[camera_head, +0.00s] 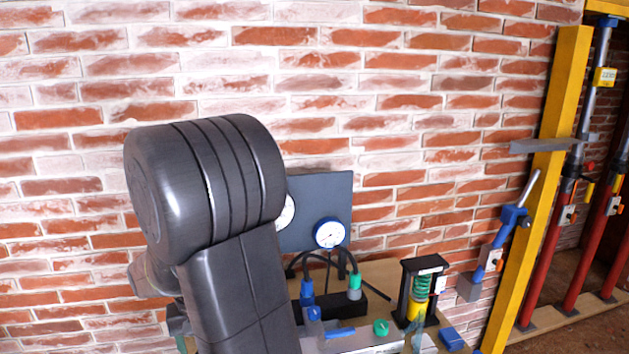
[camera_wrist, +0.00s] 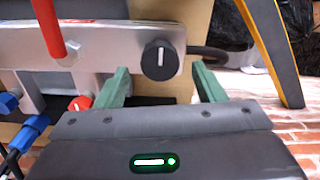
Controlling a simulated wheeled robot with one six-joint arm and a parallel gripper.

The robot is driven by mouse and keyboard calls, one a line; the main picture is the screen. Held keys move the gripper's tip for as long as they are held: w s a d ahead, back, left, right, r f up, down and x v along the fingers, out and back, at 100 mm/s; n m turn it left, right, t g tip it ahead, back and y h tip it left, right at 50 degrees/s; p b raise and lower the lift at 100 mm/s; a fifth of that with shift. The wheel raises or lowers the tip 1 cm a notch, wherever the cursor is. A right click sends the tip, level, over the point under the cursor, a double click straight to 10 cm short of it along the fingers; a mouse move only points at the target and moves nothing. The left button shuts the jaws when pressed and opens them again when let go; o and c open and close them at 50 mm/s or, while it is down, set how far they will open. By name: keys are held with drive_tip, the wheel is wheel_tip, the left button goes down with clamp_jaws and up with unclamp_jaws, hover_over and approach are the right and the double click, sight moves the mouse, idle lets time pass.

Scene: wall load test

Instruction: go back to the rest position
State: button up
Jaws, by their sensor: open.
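My gripper (camera_wrist: 160,84) shows in the wrist view with its two green fingers spread apart and nothing held between them. A black knob (camera_wrist: 160,60) with a white mark is on a silver panel (camera_wrist: 105,45) just beyond the fingers; whether a finger touches it I cannot tell. In the head view my dark arm stands large at the left centre, in front of the wall and part of the bench, and the gripper cannot be made out there.
A bench (camera_head: 385,275) holds a gauge board (camera_head: 318,185), a spring unit (camera_head: 419,290), a green knob (camera_head: 381,327) and blue fittings. A red lever (camera_wrist: 48,30) crosses the panel. A brick wall (camera_head: 400,130) stands behind. A yellow post (camera_head: 545,190) and red props (camera_head: 590,245) are right.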

drive_tip(key=shift+f, duration=1.3)
drive_tip(key=shift+r, duration=0.1)
